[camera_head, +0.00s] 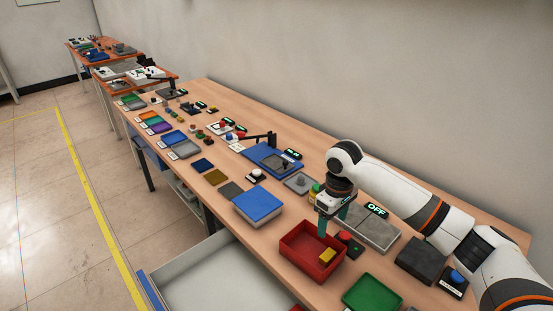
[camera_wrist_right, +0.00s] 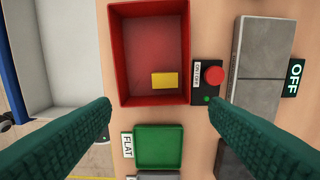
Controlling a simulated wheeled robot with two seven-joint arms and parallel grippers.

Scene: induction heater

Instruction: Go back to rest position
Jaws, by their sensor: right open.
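My right gripper (camera_head: 333,222) is open and empty above the bench, over the edge of the red bin (camera_head: 297,262). In the right wrist view its two green fingers (camera_wrist_right: 165,115) stand wide apart with nothing between them. A yellow block (camera_head: 327,256) lies inside the red bin; it also shows in the right wrist view (camera_wrist_right: 165,80), apart from the fingers. My left gripper is not in view.
A box with a red button (camera_head: 345,236) stands beside the bin, near a grey plate device (camera_head: 376,232) with an "OFF" display (camera_head: 376,209). A green tray (camera_head: 372,293) lies close by. An open drawer (camera_head: 205,285) juts out in front. More items line the bench.

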